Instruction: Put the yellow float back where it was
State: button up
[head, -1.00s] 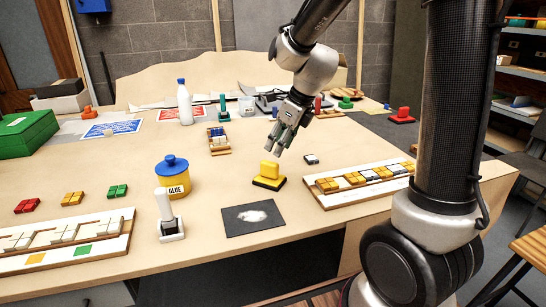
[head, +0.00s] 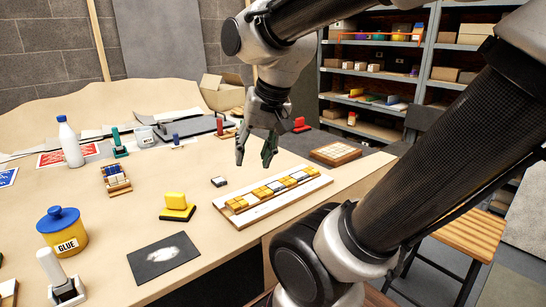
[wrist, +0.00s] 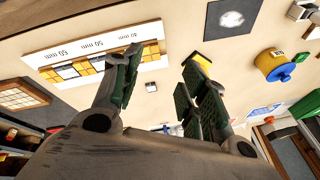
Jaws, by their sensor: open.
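The yellow float (head: 176,206) has a yellow grip on a dark base with a yellow edge. It sits upright on the table, just beyond a dark square mat with a pale patch (head: 150,262). My gripper (head: 254,160) is open and empty, above the table to the right of the float and apart from it. In the wrist view the yellow float (wrist: 203,61) shows partly behind one finger of my gripper (wrist: 160,60). The mat also shows in the wrist view (wrist: 214,30).
A mosaic panel (head: 245,219) with yellow and white tiles lies to the right of the float. A small dark-and-white block (head: 218,182) lies between them. A blue-lidded glue pot (head: 64,240) stands at left. A tile tray (head: 116,184) and white bottle (head: 70,147) stand farther back.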

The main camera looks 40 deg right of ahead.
jog(key=s+n, duration=0.1)
jog(key=s+d+n, duration=0.1)
jog(key=s+n, duration=0.1)
jog(key=s+d+n, duration=0.1)
jog(key=n, duration=0.1)
jog(key=shift+s+f+h, duration=0.15)
jog(key=shift+s+h, duration=0.1)
jog(key=shift+h, duration=0.15)
dwell(0.8)
